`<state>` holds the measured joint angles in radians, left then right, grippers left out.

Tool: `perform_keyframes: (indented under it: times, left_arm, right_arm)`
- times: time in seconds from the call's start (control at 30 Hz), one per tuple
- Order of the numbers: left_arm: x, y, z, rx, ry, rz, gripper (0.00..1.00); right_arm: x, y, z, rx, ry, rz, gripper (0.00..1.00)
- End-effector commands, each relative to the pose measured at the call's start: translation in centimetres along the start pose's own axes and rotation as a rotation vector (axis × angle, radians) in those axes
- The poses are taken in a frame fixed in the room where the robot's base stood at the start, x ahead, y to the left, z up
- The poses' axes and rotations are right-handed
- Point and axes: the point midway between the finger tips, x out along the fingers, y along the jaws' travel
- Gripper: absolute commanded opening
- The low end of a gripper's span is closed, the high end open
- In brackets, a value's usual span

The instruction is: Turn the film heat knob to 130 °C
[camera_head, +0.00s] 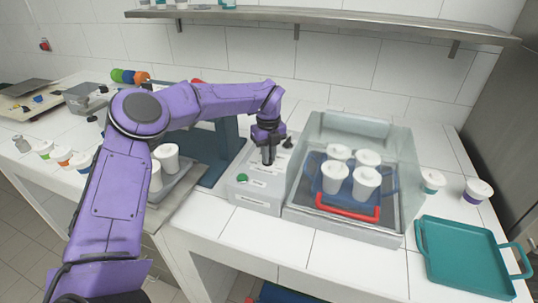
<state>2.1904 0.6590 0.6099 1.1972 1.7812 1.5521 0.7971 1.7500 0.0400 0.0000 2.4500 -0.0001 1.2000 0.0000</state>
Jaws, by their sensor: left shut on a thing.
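A light grey control box (250,194) stands on the white tiled counter, left of the clear-covered machine. It carries a green button (242,178) and small labels too small to read. My left gripper (267,160) points down over the back part of this box and is shut on a small dark knob there. The gripper hides most of the knob, so its setting cannot be read. Another dark knob (288,142) shows just to the right of the gripper. My right gripper is not in view.
The clear cover (397,160) stands close right of my gripper, over a blue carrier with several white cups and a red handle (347,212). A teal tray (465,258) lies at the right. White cups (166,157) stand under my left arm. A shelf (330,20) runs above.

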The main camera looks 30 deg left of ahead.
Motion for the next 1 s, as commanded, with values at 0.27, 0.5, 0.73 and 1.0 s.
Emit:
perform_keyframes:
  times: [0.27, 0.5, 0.73, 1.0]
  left_arm:
    - [-0.08, 0.12, 0.03, 0.178, 0.0, -0.001, 0.0]
    - [-0.03, 0.21, 0.04, 0.26, 0.001, -0.001, 0.0]
    - [-0.03, 0.22, 0.04, 0.287, 0.0, 0.0, 0.0]
    - [-0.02, 0.21, 0.03, 0.288, 0.0, 0.0, 0.0]
  right_arm:
    - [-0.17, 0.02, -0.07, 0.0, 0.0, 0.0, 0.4]
    - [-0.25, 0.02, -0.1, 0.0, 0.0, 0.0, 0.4]
    - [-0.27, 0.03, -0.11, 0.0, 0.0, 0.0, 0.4]
    - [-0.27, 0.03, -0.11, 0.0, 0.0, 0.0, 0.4]
